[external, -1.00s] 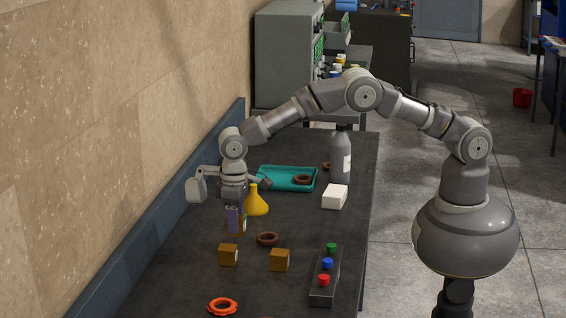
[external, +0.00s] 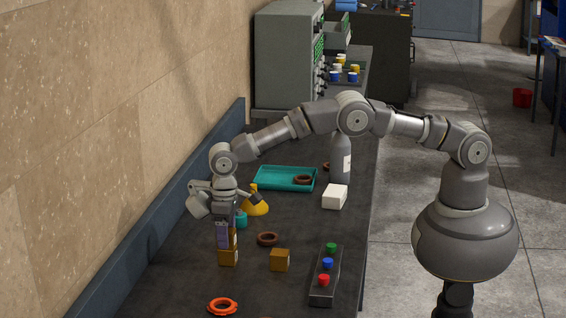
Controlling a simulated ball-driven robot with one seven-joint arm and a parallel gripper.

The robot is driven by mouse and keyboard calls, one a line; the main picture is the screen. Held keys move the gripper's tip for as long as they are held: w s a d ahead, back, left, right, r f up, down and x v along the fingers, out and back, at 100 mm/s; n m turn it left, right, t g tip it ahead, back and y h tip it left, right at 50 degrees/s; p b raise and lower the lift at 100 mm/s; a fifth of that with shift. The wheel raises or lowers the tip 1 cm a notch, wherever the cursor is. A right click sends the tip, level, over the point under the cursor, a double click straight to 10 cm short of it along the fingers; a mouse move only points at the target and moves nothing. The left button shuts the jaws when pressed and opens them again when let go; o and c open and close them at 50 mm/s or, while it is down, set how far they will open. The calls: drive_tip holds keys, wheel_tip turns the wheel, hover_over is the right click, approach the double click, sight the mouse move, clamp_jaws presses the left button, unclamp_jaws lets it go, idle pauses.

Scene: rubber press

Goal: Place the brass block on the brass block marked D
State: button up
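My gripper (external: 223,237) points down over the left of the bench and is shut on a brass block (external: 234,239), partly hidden by the fingers. Directly beneath it stands another brass block (external: 228,258) on the bench. The held block looks in line with that one; I cannot tell whether they touch or a thin gap is left. A third brass block (external: 280,260) stands apart to the right. No letter is readable on any block, so I cannot tell which is marked D.
A yellow funnel (external: 256,206) and a teal piece (external: 241,220) are close behind my gripper. A brown ring (external: 267,239), orange ring (external: 222,306) and button box (external: 324,285) lie around.

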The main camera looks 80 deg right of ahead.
drive_tip(key=shift+o, duration=0.3)
drive_tip(key=shift+r, duration=0.15)
drive_tip(key=w+d+r+t+y+p, duration=0.1)
drive_tip(key=d+r+t+p, duration=0.15)
drive_tip(key=r, duration=1.25)
drive_tip(key=w+d+r+t+p, duration=0.1)
drive_tip(key=d+r, duration=0.3)
drive_tip(key=r, duration=1.1)
drive_tip(key=s+d+r+t, duration=0.2)
drive_tip(key=s+d+r, duration=0.15)
drive_tip(key=r, duration=0.55)
drive_tip(key=s+d+r+t, duration=0.2)
drive_tip(key=d+r+t, duration=0.15)
drive_tip(key=r, duration=0.55)
drive_tip(key=s+d+r+t, duration=0.3)
drive_tip(key=s+d+r, duration=0.1)
drive_tip(key=s+r, duration=0.5)
drive_tip(key=s+d+r+t+h, duration=0.1)
drive_tip(key=s+d+r+t, duration=0.2)
drive_tip(key=s+r, duration=0.6)
wheel_tip(320, 180, up, 3)
drive_tip(key=shift+s+d+r, duration=0.15)
drive_tip(key=shift+s+d, duration=0.15)
drive_tip(key=shift+d, duration=0.95)
